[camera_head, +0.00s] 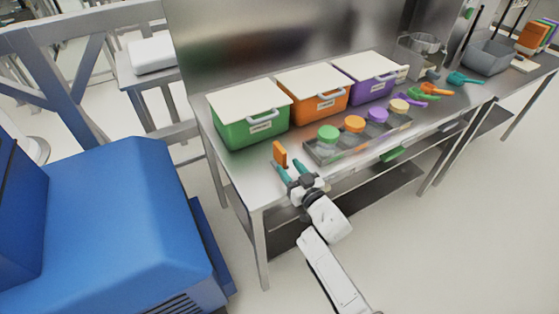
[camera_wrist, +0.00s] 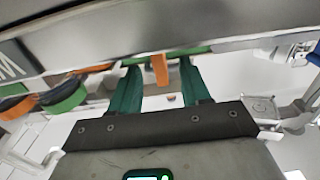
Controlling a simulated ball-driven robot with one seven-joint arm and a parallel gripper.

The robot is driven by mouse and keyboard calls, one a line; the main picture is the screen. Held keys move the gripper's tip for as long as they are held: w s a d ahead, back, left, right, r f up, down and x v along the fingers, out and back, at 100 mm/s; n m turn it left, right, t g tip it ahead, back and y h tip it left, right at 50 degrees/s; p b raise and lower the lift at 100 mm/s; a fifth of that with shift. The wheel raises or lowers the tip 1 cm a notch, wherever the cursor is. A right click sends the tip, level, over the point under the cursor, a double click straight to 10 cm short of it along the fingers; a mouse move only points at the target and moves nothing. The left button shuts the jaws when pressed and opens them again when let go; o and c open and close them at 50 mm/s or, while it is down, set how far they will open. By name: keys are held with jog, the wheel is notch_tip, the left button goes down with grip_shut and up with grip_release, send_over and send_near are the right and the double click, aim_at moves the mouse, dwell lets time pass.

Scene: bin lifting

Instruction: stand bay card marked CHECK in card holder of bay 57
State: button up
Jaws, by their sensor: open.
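An orange upright piece (camera_head: 280,154), perhaps the card, stands on the steel table in front of the green bin. No marking can be read on it. My gripper (camera_head: 290,168) is at the table's front left edge, its teal fingers open just in front of this piece. In the wrist view the fingers (camera_wrist: 160,78) are spread apart, and a narrow orange strip (camera_wrist: 160,68) shows between them, with gaps on both sides. I cannot make out the bay 57 card holder or any CHECK or 57 lettering.
Green (camera_head: 250,118), orange (camera_head: 313,100) and purple (camera_head: 366,83) lidded bins stand in a row behind. Scoops (camera_head: 433,90), a grey tub (camera_head: 488,58) and coloured upright pieces (camera_head: 533,36) are farther right.

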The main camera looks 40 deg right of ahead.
aim_at(285, 161)
jog(key=shift+x, duration=2.75)
jog(key=shift+d+r, duration=0.1)
jog(key=shift+s, duration=0.1)
jog(key=shift+c, duration=0.2)
grip_shut()
